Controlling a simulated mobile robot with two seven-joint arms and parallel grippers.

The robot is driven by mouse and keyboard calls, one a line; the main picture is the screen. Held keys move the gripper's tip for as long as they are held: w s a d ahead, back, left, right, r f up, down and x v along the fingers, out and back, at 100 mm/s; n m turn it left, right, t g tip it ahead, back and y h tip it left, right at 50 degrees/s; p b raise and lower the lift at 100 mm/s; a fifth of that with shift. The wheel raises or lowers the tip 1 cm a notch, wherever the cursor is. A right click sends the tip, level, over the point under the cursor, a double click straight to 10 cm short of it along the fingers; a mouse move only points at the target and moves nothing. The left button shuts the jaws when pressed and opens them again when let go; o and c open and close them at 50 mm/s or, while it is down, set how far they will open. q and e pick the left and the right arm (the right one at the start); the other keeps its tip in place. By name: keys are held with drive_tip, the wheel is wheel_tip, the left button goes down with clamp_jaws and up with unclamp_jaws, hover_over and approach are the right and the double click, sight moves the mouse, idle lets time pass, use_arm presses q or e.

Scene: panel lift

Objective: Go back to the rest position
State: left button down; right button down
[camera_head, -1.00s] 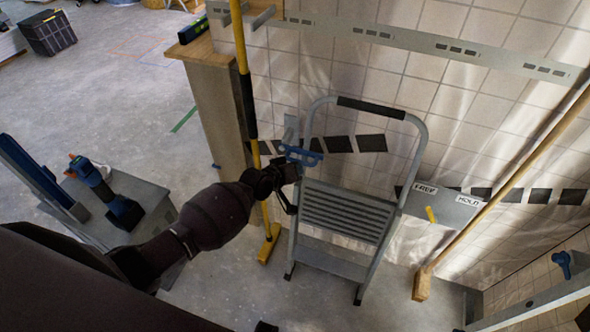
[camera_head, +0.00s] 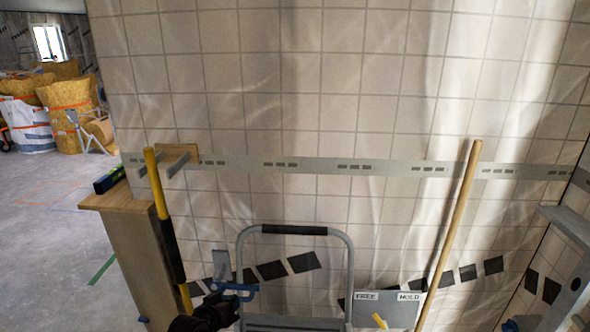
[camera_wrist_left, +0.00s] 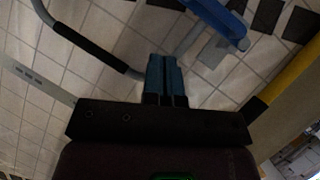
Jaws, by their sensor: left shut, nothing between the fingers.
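My left gripper (camera_head: 210,312) is at the bottom of the head view, mostly cut off by the frame edge. In the left wrist view its two blue fingers (camera_wrist_left: 163,78) are together, with nothing between them. A blue clamp-like piece (camera_head: 234,291) with a grey plate (camera_head: 221,264) is just above the gripper in the head view. It also shows at the top of the left wrist view (camera_wrist_left: 215,18), apart from the fingertips. My right gripper is not in view.
A step ladder (camera_head: 294,230) stands right of my left gripper against the tiled wall. A yellow pole (camera_head: 160,195) leans at left, a wooden pole (camera_head: 450,235) at right. A slotted metal rail (camera_head: 315,166) crosses the wall. A grey FREE/HOLD panel (camera_head: 385,312) is low. Open floor lies left.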

use_arm(q)
drive_tip(key=s+a+r+m+t+y+b, duration=0.1)
drive_tip(key=s+r+m, duration=0.1)
drive_tip(key=s, duration=0.4)
drive_tip(key=s+a+r+m+t+y, duration=0.1)
drive_tip(key=s+a+m, duration=0.1)
drive_tip(key=s, duration=0.3)
drive_tip(key=s+a+f+n+g+y+b, duration=0.1)
drive_tip(key=s+a+f, duration=0.2)
drive_tip(key=s, duration=0.7)
drive_tip(key=s+a+f+n+g+y+b, duration=0.1)
drive_tip(key=s+a+f+y, duration=0.1)
drive_tip(key=s+f, duration=0.4)
drive_tip(key=s+a, duration=0.1)
drive_tip(key=s, duration=0.3)
drive_tip(key=shift+s+a+g, duration=0.2)
drive_tip(key=shift+g, duration=0.1)
